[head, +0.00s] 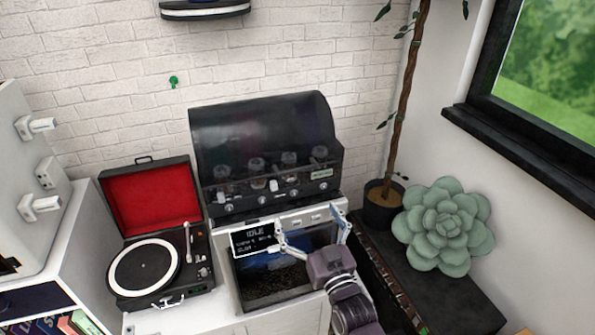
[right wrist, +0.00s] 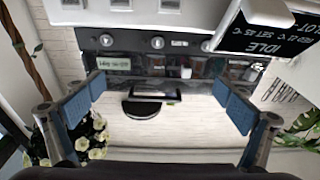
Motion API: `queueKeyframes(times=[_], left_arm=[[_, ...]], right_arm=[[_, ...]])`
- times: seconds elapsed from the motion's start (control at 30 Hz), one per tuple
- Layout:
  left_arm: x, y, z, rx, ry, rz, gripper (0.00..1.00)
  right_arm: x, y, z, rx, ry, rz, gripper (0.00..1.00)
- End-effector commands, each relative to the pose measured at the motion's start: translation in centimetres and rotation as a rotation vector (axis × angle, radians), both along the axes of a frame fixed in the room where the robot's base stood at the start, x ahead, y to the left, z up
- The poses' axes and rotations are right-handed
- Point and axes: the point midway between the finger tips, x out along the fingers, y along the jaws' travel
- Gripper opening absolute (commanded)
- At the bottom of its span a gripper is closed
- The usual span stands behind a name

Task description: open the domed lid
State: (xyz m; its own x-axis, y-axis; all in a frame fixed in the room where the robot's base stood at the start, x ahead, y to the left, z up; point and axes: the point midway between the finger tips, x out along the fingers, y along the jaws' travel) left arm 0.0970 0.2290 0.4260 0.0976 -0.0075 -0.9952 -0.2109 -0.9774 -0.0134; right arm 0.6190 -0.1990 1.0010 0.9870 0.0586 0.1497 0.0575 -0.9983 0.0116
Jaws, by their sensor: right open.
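The dark, see-through domed lid (head: 262,130) rises against the brick wall at the back of a white machine (head: 222,265) in the head view. Several jars and knobs show along its lower edge; I cannot tell how far it is open. My right gripper (head: 312,230) is open and empty, in front of and below the lid, over the machine's front opening. The right wrist view, upside down, shows both fingers (right wrist: 158,105) spread, with the dark knob strip (right wrist: 120,42) and brick wall beyond. My left gripper is not in view.
A display (head: 256,240) reading IDLE stands at the machine's front, close to the gripper's left finger. A record player (head: 150,268) with a raised red-lined cover is at left. A succulent (head: 445,225) and a potted trunk (head: 383,205) stand at right.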

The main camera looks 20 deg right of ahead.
Motion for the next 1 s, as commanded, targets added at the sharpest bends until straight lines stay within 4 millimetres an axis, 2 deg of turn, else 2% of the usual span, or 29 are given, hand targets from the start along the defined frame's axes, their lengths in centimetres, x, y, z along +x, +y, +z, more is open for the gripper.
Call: queueKeyframes(times=[0.1,0.2,0.3,0.43,0.73,1.0], left_arm=[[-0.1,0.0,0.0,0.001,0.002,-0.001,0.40],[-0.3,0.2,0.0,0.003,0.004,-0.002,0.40],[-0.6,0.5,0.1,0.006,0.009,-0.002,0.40],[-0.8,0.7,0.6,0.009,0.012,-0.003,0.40],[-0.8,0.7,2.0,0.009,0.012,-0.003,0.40],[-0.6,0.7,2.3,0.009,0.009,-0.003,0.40]], right_arm=[[0.7,-0.3,2.8,0.014,-0.128,-0.012,0.97],[0.8,-0.5,4.5,0.022,-0.203,-0.019,0.97],[1.0,-0.6,5.3,0.026,-0.236,-0.023,0.97],[2.3,-0.6,6.2,0.026,-0.243,-0.023,0.97],[6.6,-0.4,7.9,0.026,-0.240,-0.023,0.97],[8.0,-0.4,8.2,0.026,-0.238,-0.023,0.97]])
